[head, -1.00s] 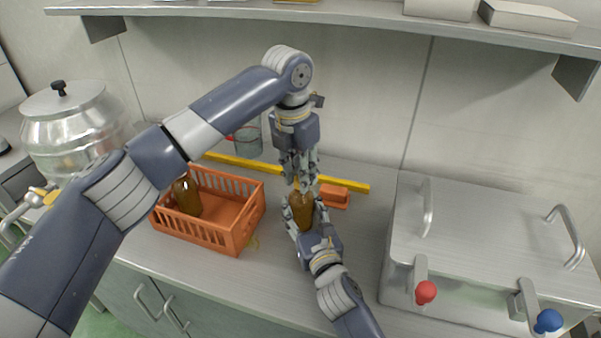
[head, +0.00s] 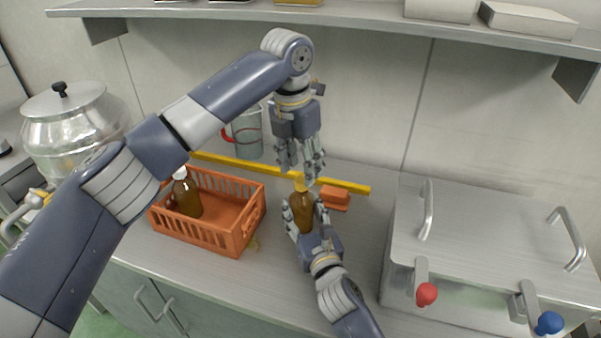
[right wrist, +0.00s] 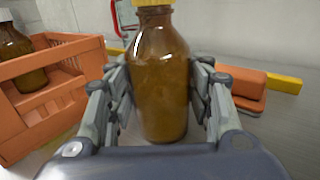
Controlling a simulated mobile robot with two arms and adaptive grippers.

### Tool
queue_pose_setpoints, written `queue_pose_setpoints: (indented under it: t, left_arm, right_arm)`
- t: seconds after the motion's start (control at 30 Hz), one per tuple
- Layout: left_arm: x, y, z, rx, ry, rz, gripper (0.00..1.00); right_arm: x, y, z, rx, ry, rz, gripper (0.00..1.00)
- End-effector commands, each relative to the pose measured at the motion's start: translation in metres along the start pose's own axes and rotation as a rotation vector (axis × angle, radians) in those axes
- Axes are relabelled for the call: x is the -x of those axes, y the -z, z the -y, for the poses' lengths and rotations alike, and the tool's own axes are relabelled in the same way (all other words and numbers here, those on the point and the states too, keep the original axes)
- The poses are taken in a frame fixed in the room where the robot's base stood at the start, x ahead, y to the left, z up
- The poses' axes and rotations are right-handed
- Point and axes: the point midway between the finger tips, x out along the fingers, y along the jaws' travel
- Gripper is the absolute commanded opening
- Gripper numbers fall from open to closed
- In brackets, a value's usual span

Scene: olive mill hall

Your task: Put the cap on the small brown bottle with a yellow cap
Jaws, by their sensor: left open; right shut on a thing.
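The small brown bottle (head: 302,212) stands upright on the counter, with my right gripper (head: 303,218) shut around its body. In the right wrist view the bottle (right wrist: 160,85) is between both fingers. The yellow cap (head: 298,181) sits on top of the bottle's neck; its lower part also shows at the top of the right wrist view (right wrist: 152,3). Whether it is fully seated I cannot tell. My left gripper (head: 301,172) is open, pointing down, just above and beside the cap.
An orange crate (head: 237,240) at left holds another brown bottle (head: 187,198) with a white cap. Behind are a yellow bar (head: 345,185), an orange block (head: 335,199) and a grey jug (head: 247,135). A steel box with levers (head: 480,230) stands at right.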

Motion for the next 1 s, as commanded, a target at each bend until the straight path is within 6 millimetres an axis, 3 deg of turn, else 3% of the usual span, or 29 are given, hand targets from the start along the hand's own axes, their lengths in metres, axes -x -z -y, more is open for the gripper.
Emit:
queue_pose_setpoints:
  t: [0.13,0.57,0.77,1.0]
  left_arm:
    - [0.015,-0.002,0.001,-0.001,0.0,0.001,0.45]
    - [0.016,-0.002,0.001,0.068,0.0,-0.002,0.43]
    - [0.018,-0.003,0.001,0.364,-0.004,-0.007,0.43]
    - [0.021,-0.004,0.0,0.835,-0.013,-0.014,0.43]
  right_arm:
    - [0.0,0.002,0.0,0.0,0.0,-0.003,0.0]
    - [0.0,0.001,0.0,0.0,0.0,-0.002,0.0]
    - [0.0,0.001,0.0,0.0,0.0,-0.002,0.0]
    - [0.0,0.001,0.0,0.0,0.0,-0.002,0.0]
